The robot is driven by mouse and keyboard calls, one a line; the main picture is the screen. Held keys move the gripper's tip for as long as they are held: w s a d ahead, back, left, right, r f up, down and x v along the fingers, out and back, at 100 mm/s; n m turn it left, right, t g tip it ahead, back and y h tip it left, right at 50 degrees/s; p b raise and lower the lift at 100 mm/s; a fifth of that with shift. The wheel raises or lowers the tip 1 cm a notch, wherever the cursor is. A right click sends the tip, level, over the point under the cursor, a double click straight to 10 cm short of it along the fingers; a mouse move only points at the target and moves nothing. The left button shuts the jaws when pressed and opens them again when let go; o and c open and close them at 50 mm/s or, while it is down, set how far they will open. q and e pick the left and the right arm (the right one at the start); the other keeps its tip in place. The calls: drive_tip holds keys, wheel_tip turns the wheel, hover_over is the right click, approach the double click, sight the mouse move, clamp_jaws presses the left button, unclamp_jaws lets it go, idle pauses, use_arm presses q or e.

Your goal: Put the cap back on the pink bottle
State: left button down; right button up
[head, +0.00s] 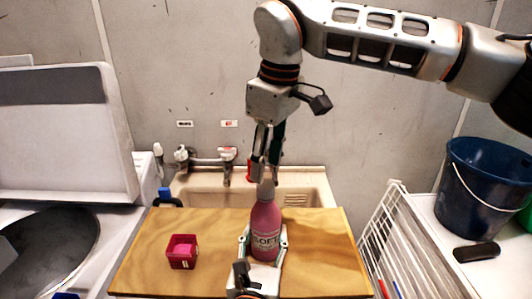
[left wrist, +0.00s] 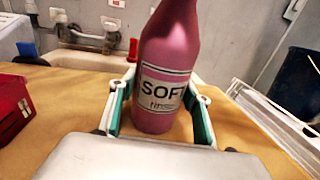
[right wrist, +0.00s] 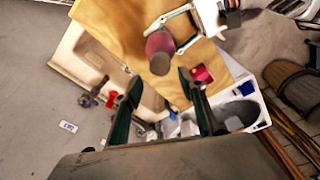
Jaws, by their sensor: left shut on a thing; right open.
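The pink bottle (head: 265,222), labelled SOFT, stands upright on the wooden board (head: 330,255). My left gripper (head: 263,243) is shut on its lower body; in the left wrist view its fingers (left wrist: 160,105) lie on both sides of the label. A grey-brown cap (head: 266,190) sits on the bottle's neck; its round top also shows in the right wrist view (right wrist: 160,64). I cannot tell how tightly it is seated. My right gripper (head: 266,172) points down just above the cap, open and empty, with its fingers spread in the right wrist view (right wrist: 158,80).
A small red box (head: 182,259) with something pink inside stands left on the board. The sink (head: 310,190) lies behind. A blue bucket (head: 478,190), dark brush-like object (head: 477,251) and white rack (head: 388,232) are at right. The board's right part is clear.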

drive_tip(key=n, duration=0.4)
drive_tip(key=shift+w+r+n, duration=0.1)
drive_tip(key=shift+n, duration=0.3)
drive_tip(key=n, duration=0.3)
drive_tip(key=shift+r, duration=0.1)
drive_tip(key=n, duration=0.6)
drive_tip(key=shift+r+n, duration=0.2)
drive_tip(key=shift+n, duration=0.1)
drive_tip(key=n, duration=0.6)
drive_tip(key=shift+r+h, duration=0.15)
drive_tip(key=shift+h, duration=0.15)
drive_tip(key=n, duration=0.6)
drive_tip(key=shift+w+r+n, duration=0.1)
drive_tip(key=shift+r+n, duration=0.1)
drive_tip(key=shift+n, duration=0.2)
drive_tip(key=n, duration=0.4)
drive_tip(key=shift+r+n+g, duration=0.1)
drive_tip(key=shift+n+g, duration=0.2)
drive_tip(key=shift+n, duration=0.1)
drive_tip(key=n, duration=0.4)
drive_tip(key=shift+r+n, duration=0.15)
drive_tip(key=shift+n, duration=0.25)
drive_tip(key=n, duration=0.4)
drive_tip(key=shift+a+r+n, duration=0.1)
drive_tip(key=shift+n, duration=0.3)
drive_tip(key=n, duration=0.4)
drive_tip(key=shift+r+n+h, duration=0.15)
drive_tip(key=shift+n+h, duration=0.15)
